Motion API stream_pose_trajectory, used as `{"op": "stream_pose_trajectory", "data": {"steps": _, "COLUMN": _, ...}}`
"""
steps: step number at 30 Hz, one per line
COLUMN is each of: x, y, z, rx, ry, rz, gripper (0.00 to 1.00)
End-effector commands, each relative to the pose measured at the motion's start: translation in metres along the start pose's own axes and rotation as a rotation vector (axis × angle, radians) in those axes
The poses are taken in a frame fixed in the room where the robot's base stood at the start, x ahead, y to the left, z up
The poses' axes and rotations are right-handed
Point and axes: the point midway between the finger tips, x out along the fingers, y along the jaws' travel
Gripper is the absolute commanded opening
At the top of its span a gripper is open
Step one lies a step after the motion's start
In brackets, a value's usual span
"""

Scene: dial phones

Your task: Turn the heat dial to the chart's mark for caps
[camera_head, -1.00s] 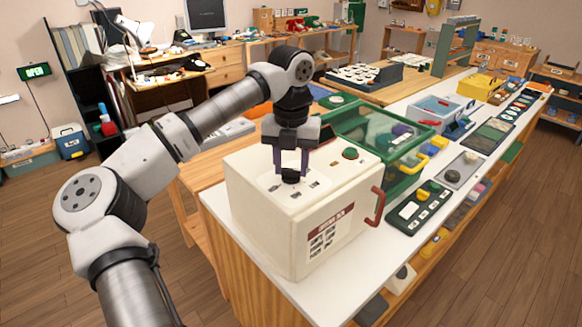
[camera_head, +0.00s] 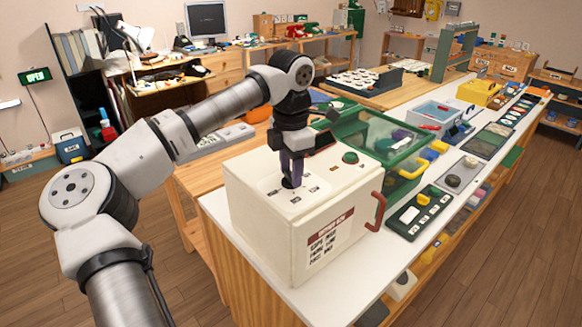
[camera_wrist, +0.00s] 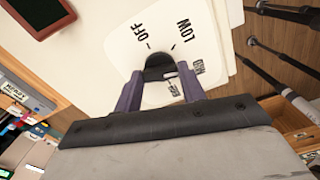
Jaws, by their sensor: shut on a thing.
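A cream box oven (camera_head: 262,228) stands on the white-topped counter. Its black heat dial (camera_head: 290,184) is on the top face, on a white plate. My gripper (camera_head: 292,176) points down from above, with its purple fingers shut on the dial. In the wrist view the dial (camera_wrist: 157,66) sits between the fingers, with a white mark on its lower right edge. OFF and LOW labels show clearly above it; further labels at right and below are partly hidden by the fingers. The chart (camera_head: 326,240) is on the box's front, with a dark red heading and rows too small to read.
A green-framed clear case (camera_head: 385,140) stands close behind. A dark panel with a yellow knob (camera_head: 424,199) lies to the right.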

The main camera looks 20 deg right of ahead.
Motion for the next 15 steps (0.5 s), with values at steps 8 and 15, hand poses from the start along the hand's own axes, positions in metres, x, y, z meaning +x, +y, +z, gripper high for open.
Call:
{"op": "stream_pose_trajectory", "data": {"steps": 8, "x": -0.0005, "y": 0.0000, "z": -0.0005, "rx": 0.260, "ry": 0.001, "rz": -0.001, "gripper": 0.17}}
{"op": "stream_pose_trajectory", "data": {"steps": 15, "x": -0.0006, "y": 0.0002, "z": -0.0006, "rx": 0.488, "ry": 0.001, "rz": 0.000, "gripper": 0.17}}
